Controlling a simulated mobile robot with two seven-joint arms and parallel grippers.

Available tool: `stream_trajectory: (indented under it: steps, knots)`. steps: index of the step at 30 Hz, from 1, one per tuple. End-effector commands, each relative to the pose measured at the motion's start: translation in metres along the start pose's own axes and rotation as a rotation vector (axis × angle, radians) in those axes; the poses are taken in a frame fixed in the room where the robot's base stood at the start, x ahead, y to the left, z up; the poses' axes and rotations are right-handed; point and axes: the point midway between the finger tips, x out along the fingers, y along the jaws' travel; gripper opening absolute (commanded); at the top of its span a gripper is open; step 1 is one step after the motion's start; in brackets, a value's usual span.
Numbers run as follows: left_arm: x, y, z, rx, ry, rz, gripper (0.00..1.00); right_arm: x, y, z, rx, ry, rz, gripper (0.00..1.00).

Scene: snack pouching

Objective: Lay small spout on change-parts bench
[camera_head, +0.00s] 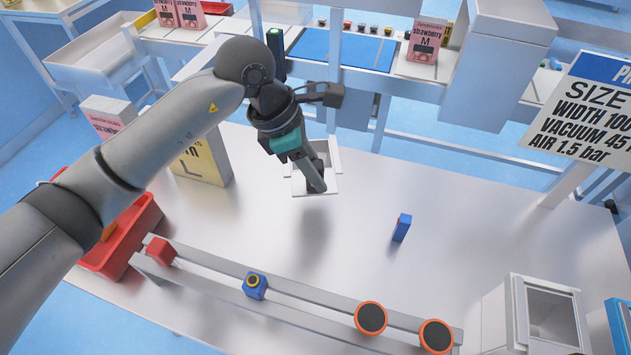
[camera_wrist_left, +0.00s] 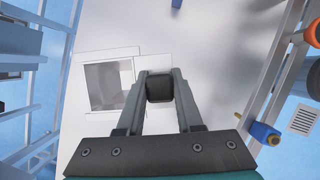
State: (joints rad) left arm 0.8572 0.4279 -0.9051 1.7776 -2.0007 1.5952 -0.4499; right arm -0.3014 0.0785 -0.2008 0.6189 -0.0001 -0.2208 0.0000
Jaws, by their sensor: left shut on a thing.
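My left gripper (camera_head: 314,177) reaches in over the change-parts bench (camera_head: 350,250) and is shut on the small spout (camera_head: 331,185), a white square piece with an opening. In the left wrist view the fingers (camera_wrist_left: 160,90) close on a dark grey block that looks like its handle. The spout's white frame and window (camera_wrist_left: 110,82) show left of the fingers. A soft shadow lies on the bench below, so the spout appears held above the surface. The arm and fingers hide part of it. My right gripper is not in view.
A front rail (camera_head: 210,262) carries red, blue and orange-rimmed parts. A red bin (camera_head: 125,240) is at left, a white box (camera_head: 535,320) at front right, a sign (camera_head: 590,105) at right.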

Motion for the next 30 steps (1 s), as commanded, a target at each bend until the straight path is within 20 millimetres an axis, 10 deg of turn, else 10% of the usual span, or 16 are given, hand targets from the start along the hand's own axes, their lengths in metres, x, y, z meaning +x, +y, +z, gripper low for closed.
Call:
stream_trajectory:
  steps: [18, 19, 30]
  knots:
    - [0.036, 0.0, -0.015, 0.001, -0.001, 0.001, 0.0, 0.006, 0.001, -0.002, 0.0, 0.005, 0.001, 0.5]
    - [0.036, -0.001, -0.015, -0.001, 0.001, -0.002, 0.38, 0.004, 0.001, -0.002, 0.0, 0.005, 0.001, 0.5]
    - [0.035, -0.001, -0.015, -0.001, 0.001, -0.002, 0.65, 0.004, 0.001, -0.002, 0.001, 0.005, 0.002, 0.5]
